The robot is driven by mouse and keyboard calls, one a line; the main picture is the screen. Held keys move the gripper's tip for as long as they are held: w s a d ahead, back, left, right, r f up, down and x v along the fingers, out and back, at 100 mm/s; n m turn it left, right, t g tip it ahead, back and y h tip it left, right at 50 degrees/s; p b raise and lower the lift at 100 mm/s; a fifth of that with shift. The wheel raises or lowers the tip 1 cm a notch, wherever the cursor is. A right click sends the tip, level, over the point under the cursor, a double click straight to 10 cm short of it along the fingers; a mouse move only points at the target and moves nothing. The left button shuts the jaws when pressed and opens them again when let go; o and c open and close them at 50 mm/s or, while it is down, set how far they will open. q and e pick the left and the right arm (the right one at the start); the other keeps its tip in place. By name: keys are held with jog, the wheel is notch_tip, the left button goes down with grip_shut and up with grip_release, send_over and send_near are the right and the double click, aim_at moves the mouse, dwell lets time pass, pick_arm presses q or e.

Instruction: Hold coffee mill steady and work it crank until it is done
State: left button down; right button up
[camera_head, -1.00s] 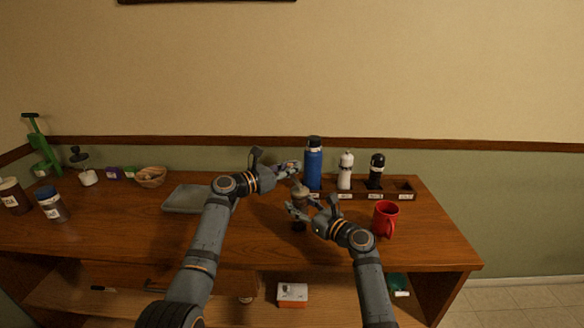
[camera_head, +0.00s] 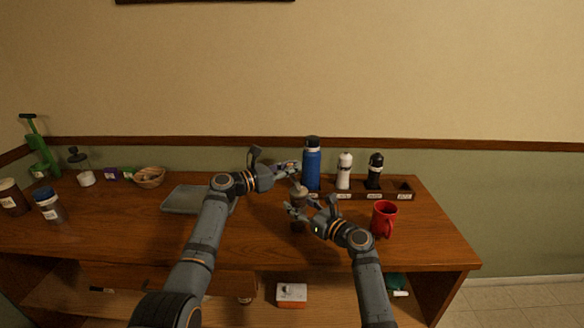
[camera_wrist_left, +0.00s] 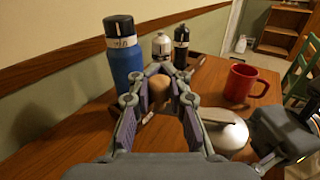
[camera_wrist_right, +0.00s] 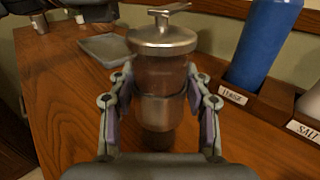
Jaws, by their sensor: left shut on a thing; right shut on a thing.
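The coffee mill (camera_wrist_right: 163,75) stands upright in the right wrist view, with a silver lid, a brownish body and a metal band. Its crank (camera_wrist_right: 168,12) rises from the lid at the top of that view. My right gripper (camera_head: 298,209) is shut around the mill's body, one finger on each side. My left gripper (camera_head: 295,168) is above the mill, shut on the brown crank knob (camera_wrist_left: 158,90), which shows between its fingers in the left wrist view. The silver lid (camera_wrist_left: 225,130) shows to the right there. In the head view the mill (camera_head: 299,194) is partly hidden by my grippers.
A blue bottle (camera_head: 312,165) stands close behind the mill. A labelled rack (camera_head: 392,195) holds a white and a black shaker. A red mug (camera_head: 384,219) stands to the right, near my right wrist. A grey tray (camera_head: 180,200) lies left; the counter between is mostly clear.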

pick_arm(q)
jog(key=shift+w+d+f+m+g, duration=0.1)
jog(key=shift+d+f+m+g, duration=0.15)
jog(key=shift+f+m+g, duration=0.3)
dwell(1.0)
jog(key=shift+d+r+g+h, duration=0.1)
jog(key=shift+r+g+h, duration=0.1)
jog(key=shift+g+h, duration=0.2)
dwell(1.5)
jog(key=c, duration=1.2)
grip_release()
jog(key=shift+w, duration=0.1)
jog(key=shift+r, duration=0.2)
jog(key=v, duration=1.2)
jog(key=shift+f, duration=0.1)
